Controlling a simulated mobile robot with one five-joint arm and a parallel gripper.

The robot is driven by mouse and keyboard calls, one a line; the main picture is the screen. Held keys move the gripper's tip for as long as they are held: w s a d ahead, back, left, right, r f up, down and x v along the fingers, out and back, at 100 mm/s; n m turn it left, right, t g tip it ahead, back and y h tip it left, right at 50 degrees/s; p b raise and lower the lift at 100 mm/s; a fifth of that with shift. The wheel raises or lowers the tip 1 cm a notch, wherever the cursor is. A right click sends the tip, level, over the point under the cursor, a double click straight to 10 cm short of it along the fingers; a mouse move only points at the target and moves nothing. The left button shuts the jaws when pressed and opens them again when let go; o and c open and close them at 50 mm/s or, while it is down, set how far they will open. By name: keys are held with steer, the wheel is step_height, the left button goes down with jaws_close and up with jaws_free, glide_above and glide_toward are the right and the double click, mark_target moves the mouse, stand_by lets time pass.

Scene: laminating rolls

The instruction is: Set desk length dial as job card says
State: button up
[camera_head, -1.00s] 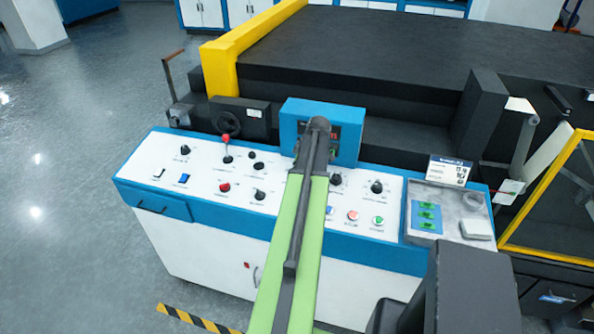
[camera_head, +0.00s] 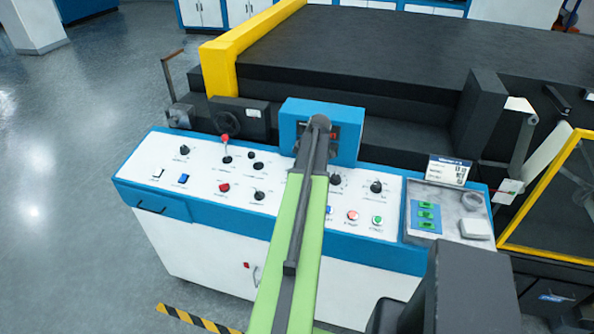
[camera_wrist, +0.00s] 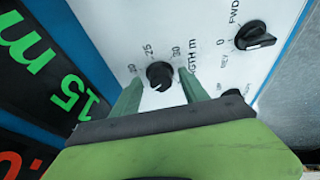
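In the wrist view the black length dial (camera_wrist: 160,75) sits on the white panel, with "LENGTH m" and the numbers 20, 25 and 30 printed near it. A small white mark shows on the knob. My gripper (camera_wrist: 164,88) is open, its green fingers on either side of the knob with visible gaps; depth is hard to tell. A dark display (camera_wrist: 50,60) reads a green "15 m". In the head view the job card (camera_head: 448,171) stands at the desk's right; its print is too small to read. My arm hides the dial and gripper there.
Another black knob (camera_wrist: 255,37), marked FWD, 0 and REV, is right of the dial. The desk panel (camera_head: 205,180) carries several knobs, buttons and a red-topped lever (camera_head: 226,145). The blue display box (camera_head: 290,122) rises behind my arm. A yellow-framed guard (camera_head: 535,190) stands right.

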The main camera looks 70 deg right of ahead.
steer(key=p+v, duration=1.6)
steer(key=v, duration=0.1)
steer(key=shift+r, duration=0.25)
steer(key=shift+s, duration=0.1)
